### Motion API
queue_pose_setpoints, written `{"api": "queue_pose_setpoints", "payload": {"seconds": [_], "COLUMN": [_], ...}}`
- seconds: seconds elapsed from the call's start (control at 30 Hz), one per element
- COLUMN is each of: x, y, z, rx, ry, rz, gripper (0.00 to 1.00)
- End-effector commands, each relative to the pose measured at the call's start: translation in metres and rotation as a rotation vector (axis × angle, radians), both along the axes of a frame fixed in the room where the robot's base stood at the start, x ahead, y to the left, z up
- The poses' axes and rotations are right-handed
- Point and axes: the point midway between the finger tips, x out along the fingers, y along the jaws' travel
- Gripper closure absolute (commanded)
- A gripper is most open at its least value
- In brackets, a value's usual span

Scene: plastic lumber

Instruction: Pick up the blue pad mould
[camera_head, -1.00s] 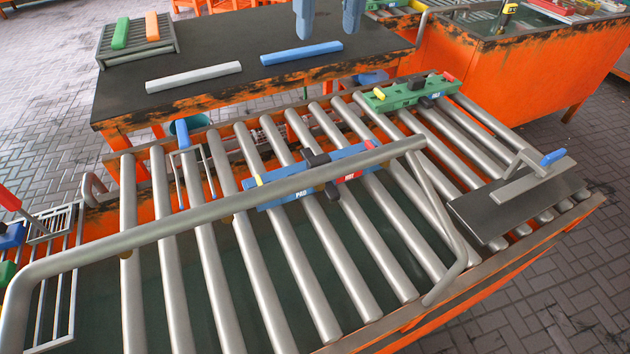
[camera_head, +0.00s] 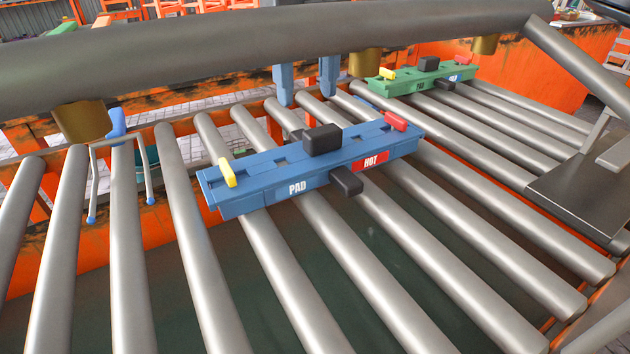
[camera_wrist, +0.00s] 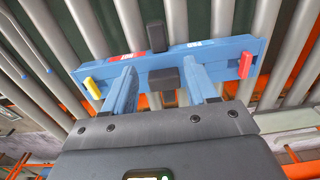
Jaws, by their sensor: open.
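The blue pad mould (camera_head: 252,182) lies across the metal rollers in the middle of the head view. It has black handles, a red "HOT" label, a "PAD" label, and yellow and red end tabs. My gripper (camera_head: 306,100) shows as two blue fingers hanging down just behind the mould, partly hidden by the thick rail. In the wrist view the mould (camera_wrist: 218,58) lies just past the fingertips of my gripper (camera_wrist: 160,73). The fingers are apart, with a black handle showing between them. Whether they touch the mould is unclear.
A thick grey rail (camera_head: 250,48) crosses the top of the head view in front of my fingers. A green mould (camera_head: 400,84) lies on the rollers at back right. A dark plate (camera_head: 580,190) is at right. A wire stand (camera_head: 120,165) is at left.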

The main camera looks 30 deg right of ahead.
Motion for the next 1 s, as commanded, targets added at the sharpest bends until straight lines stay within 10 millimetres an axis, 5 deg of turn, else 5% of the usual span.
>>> {"api": "queue_pose_setpoints", "payload": {"seconds": [0.7,1.0], "x": [0.007,0.006], "y": [0.001,0.002], "z": [-0.079,-0.083], "rx": [-0.002,0.0], "ry": [-0.001,-0.001], "rz": [-0.001,-0.001], "gripper": [0.43,0.43]}}
